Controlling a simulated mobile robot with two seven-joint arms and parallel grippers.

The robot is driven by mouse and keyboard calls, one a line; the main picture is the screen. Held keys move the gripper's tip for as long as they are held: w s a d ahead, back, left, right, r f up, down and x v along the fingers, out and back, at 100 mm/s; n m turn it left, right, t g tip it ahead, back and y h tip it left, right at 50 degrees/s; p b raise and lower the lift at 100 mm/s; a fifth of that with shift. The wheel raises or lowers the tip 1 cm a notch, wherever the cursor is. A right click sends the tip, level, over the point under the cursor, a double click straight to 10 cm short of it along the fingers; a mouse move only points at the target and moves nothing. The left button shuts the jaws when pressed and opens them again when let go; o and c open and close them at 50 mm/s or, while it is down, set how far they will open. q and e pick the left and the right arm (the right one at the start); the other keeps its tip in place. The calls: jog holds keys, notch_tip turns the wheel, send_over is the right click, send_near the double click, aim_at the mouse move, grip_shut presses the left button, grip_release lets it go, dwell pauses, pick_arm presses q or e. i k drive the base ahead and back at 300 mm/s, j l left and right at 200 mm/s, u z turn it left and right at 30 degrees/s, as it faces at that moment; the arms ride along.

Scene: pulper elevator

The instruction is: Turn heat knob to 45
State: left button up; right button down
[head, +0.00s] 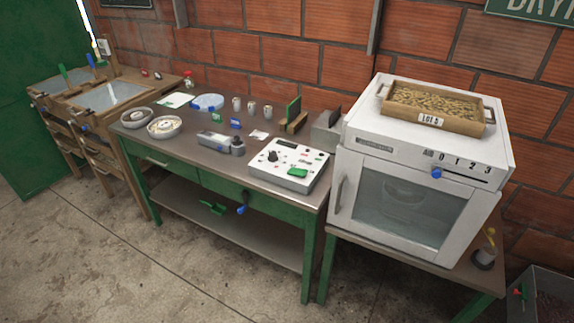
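A white oven-like cabinet (400,205) with a glass door stands on a table at the right. A blue knob (437,173) sits on its front panel above the door, near the large marks 0, 1, 2 and 3. A white control box (288,165) on the green-framed table has a black knob (273,156), a dark display and a green part. No heat label or 45 mark is readable, so I cannot tell which knob is the heat knob or its exact setting. Neither of my grippers is in view.
A grey device (221,143), bowls and cups crowd the green-framed table (190,157). A bottle (485,250) stands right of the cabinet. The concrete floor (150,270) in front is clear.

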aim_at(271, 157)
jog(key=i+j+z, duration=0.2)
jog(key=i+j, duration=0.2)
jog(key=j, duration=0.2)
jog(key=i+j+z, duration=0.2)
jog(key=i+j, duration=0.2)
jog(key=j, duration=0.2)
jog(key=i+j+z, duration=0.15)
jog(key=j, duration=0.2)
jog(key=i+j+z, duration=0.1)
jog(key=j, duration=0.25)
jog(key=i+j+z, duration=0.1)
jog(key=j, duration=0.3)
jog(key=i, duration=0.1)
